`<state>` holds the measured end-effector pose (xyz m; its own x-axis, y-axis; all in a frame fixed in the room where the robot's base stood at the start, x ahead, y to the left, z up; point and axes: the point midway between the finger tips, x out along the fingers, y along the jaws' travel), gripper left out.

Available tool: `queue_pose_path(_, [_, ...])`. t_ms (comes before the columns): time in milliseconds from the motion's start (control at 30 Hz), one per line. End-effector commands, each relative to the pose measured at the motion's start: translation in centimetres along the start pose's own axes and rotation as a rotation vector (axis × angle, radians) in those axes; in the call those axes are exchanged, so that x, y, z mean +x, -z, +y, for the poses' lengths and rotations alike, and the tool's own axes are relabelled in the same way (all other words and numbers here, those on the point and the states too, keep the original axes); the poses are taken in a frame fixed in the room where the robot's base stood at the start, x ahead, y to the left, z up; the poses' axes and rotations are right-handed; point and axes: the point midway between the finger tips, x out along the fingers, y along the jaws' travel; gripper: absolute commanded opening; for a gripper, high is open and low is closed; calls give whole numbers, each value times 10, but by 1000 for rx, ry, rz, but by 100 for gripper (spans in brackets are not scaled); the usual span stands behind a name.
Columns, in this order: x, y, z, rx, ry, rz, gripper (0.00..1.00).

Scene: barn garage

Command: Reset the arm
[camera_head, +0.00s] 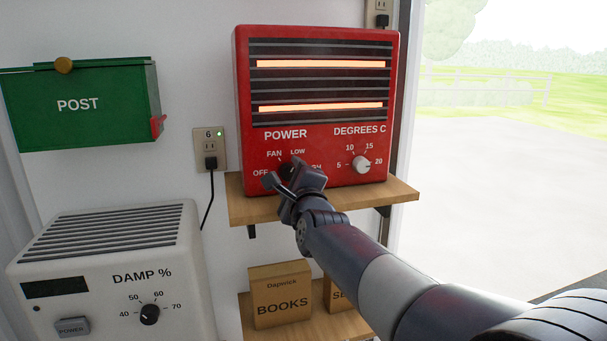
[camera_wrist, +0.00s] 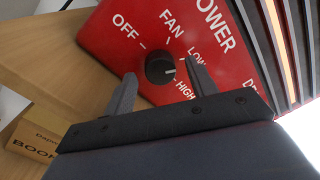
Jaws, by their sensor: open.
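My gripper (camera_head: 284,175) is at the front of the red heater (camera_head: 318,121), over its POWER dial. In the wrist view my gripper (camera_wrist: 162,64) is open, with one finger on each side of the black power knob (camera_wrist: 160,69). I cannot tell whether the fingers touch the knob. The knob's pale mark points to the LOW and HIGH side; one finger partly covers the labels there. Two bars on the heater glow orange. In the head view my gripper hides part of the knob and the HIGH label.
The heater stands on a wooden shelf (camera_head: 240,207). Below are book boxes (camera_head: 281,297). A white dehumidifier (camera_head: 110,270) and a green post box (camera_head: 80,104) are at left. A power outlet (camera_head: 209,146) with a plugged cord is between them and the heater. An opening is at right.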

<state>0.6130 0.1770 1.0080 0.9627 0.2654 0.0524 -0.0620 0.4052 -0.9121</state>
Motion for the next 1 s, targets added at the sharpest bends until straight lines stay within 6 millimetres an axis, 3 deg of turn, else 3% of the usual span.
queue_pose_path(1000, [0, -1, -6, -886, -13, -46, 54])
